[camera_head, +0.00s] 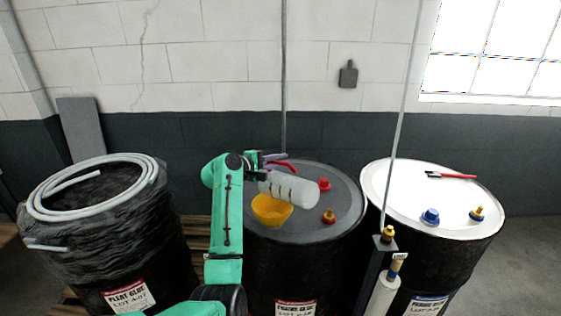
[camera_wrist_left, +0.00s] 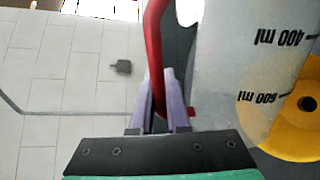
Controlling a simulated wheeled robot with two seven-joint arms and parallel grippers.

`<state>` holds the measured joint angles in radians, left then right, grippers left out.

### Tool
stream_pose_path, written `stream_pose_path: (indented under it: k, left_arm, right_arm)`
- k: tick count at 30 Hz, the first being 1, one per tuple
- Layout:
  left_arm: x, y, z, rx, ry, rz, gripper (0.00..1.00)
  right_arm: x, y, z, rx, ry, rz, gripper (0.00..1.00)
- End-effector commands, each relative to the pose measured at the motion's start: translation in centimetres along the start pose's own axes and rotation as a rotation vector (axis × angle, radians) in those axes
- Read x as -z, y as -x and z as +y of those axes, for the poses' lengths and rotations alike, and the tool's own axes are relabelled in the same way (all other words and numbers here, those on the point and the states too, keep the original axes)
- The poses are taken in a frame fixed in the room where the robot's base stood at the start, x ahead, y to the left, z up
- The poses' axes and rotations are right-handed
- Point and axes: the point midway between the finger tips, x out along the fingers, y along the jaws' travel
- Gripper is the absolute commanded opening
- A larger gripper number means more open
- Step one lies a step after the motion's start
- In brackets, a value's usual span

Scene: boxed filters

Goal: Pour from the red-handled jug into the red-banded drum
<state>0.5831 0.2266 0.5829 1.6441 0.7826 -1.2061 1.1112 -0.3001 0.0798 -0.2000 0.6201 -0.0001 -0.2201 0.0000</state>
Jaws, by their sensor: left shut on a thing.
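The red-handled jug (camera_head: 290,188) is whitish and translucent, tilted close to level above the middle drum. My left gripper (camera_head: 262,162) is shut on its red handle; the wrist view shows the purple fingers (camera_wrist_left: 160,108) around the handle (camera_wrist_left: 154,50) and the jug's marked wall (camera_wrist_left: 235,60). A yellow funnel (camera_head: 270,212) stands on the middle drum's grey top (camera_head: 290,232), below the jug's left end. That drum is black with a red-banded label (camera_head: 295,308). The funnel also shows in the wrist view (camera_wrist_left: 290,135). I cannot see any liquid flowing. My right gripper is out of view.
The left drum (camera_head: 120,250), also red-labelled, carries a coiled hose (camera_head: 45,205). The white-topped right drum (camera_head: 400,205) has a blue label. A dark post (camera_head: 383,244) stands between the drums.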

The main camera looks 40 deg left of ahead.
Motion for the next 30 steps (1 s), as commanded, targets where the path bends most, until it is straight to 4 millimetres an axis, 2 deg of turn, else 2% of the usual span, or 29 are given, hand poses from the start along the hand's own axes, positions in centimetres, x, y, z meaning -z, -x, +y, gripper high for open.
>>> stream_pose_path:
  k: [14, 30]
  left_arm:
    - [0.0, 0.0, 0.1, -0.001, 0.003, -0.001, 0.00]
    - [1.2, 0.1, 0.3, 0.000, 0.094, -0.019, 0.00]
  right_arm:
    - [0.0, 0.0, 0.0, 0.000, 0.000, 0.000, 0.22]
    - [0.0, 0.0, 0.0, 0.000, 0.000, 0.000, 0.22]
